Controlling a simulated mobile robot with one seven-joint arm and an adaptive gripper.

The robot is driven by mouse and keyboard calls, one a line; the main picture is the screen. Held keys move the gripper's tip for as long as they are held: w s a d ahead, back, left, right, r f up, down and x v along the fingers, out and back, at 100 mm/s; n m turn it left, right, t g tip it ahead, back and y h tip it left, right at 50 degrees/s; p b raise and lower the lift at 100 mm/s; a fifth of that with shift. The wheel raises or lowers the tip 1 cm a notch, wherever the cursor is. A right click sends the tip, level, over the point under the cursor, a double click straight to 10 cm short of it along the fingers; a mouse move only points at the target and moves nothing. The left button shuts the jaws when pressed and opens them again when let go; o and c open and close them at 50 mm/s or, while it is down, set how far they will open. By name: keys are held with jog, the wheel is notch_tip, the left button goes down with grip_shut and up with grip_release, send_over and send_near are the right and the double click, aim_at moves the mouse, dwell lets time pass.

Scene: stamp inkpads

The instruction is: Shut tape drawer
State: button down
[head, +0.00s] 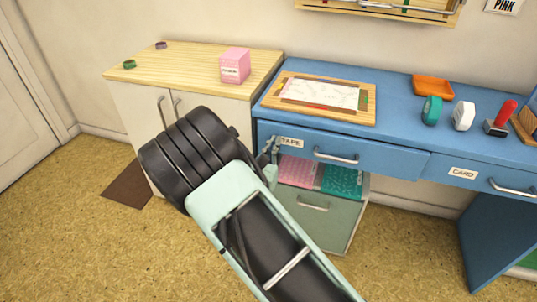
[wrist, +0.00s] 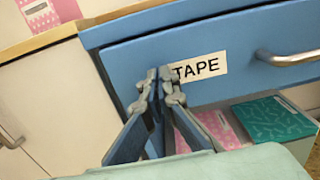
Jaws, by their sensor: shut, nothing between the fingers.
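The tape drawer (head: 385,161) is the blue front marked TAPE, with a silver bar handle (head: 336,157), under the left part of the blue desk. It also fills the upper wrist view (wrist: 235,85). Its front looks close to flush with the desk; I cannot tell whether a small gap is left. My gripper (head: 271,152) is shut and empty at the left end of this front. In the wrist view my fingertips (wrist: 160,76) cover the left edge of the TAPE label (wrist: 199,67). I cannot tell whether they touch the drawer.
A grey-green cabinet (head: 325,222) holding pink and teal pads stands below the drawer. The card drawer (head: 490,180) is to the right. A cream cabinet (head: 140,105) with a wooden top stands left. The desk (head: 398,95) carries a wooden board (head: 365,117) and stamp items.

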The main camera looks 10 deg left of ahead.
jog(key=shift+w+d, duration=0.1)
jog(key=shift+w, duration=1)
jog(key=shift+r, duration=0.15)
